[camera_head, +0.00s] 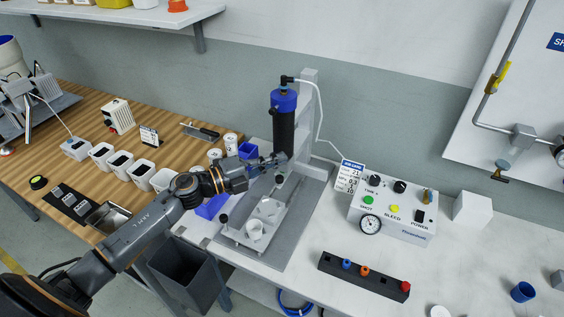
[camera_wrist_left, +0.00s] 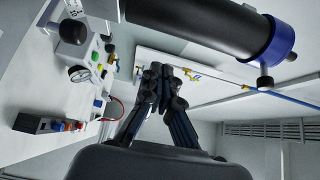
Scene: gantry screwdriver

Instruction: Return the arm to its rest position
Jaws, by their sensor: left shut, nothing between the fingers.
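My left gripper (camera_head: 279,161) reaches in from the left in the head view. Its fingertips are in front of the lower end of the black gantry cylinder (camera_head: 284,130) with the blue cap, above the grey fixture plate; whether they touch the cylinder I cannot tell. In the left wrist view my left gripper (camera_wrist_left: 157,72) shows its fingers together with nothing between them. The cylinder (camera_wrist_left: 205,25) lies across the top of that view, beyond the fingers. My right gripper is not in view.
The control box (camera_head: 393,211) with gauge and buttons stands right of the fixture. A black rack (camera_head: 362,276) with coloured caps lies in front of it. White bins (camera_head: 120,163) line the wooden table on the left. A dark bin (camera_head: 186,272) is below the table edge.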

